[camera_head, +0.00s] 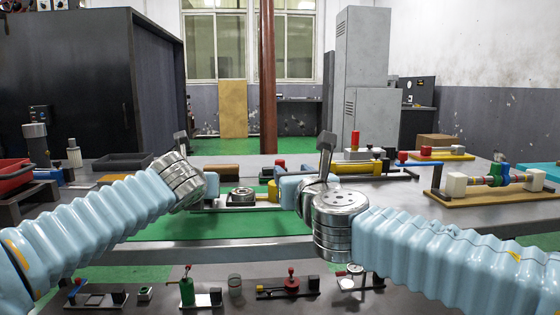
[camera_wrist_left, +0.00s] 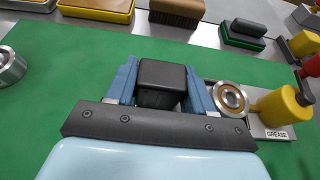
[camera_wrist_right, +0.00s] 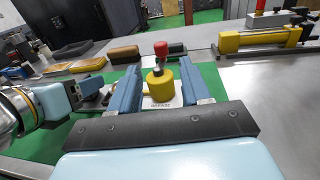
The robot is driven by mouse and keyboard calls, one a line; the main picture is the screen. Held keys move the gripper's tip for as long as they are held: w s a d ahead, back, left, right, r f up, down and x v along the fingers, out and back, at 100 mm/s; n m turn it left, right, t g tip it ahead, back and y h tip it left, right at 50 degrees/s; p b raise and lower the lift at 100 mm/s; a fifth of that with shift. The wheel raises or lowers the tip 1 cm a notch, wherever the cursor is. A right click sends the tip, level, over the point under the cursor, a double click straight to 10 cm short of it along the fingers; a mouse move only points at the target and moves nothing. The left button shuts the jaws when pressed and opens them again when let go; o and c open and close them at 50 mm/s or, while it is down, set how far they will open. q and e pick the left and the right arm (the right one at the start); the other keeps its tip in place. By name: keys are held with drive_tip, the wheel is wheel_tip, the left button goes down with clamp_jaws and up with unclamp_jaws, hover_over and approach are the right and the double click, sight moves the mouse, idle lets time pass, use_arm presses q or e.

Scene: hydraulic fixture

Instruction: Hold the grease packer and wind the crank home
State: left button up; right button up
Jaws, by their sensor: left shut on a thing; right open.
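The grease packer lies on the green mat, with a metal bearing ring (camera_head: 241,196), a yellow cylinder (camera_head: 272,191) and a red crank knob (camera_head: 280,163). My left gripper (camera_wrist_left: 160,78) is shut on the black block (camera_wrist_left: 161,84) at the packer's end, beside the ring (camera_wrist_left: 229,98). In the head view its fingers are hidden behind my wrist. My right gripper (camera_wrist_right: 165,82) is open and empty. The yellow cylinder (camera_wrist_right: 159,86) and red knob (camera_wrist_right: 161,48) appear between its fingers in the right wrist view; I cannot tell the depth between them.
A yellow fixture (camera_wrist_right: 258,39) stands on the right of the bench. A wooden board with white blocks (camera_head: 490,190) lies further right. A black tray (camera_head: 122,162) and a red bin (camera_head: 15,175) are at the left. Several small fixtures line the front shelf.

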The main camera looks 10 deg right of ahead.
sight(281, 161)
drive_tip(key=w, duration=0.3)
drive_tip(key=w+a, duration=0.1)
drive_tip(key=w, duration=0.7)
drive_tip(key=shift+w+a, duration=0.1)
drive_tip(key=shift+a, duration=0.1)
clamp_jaws()
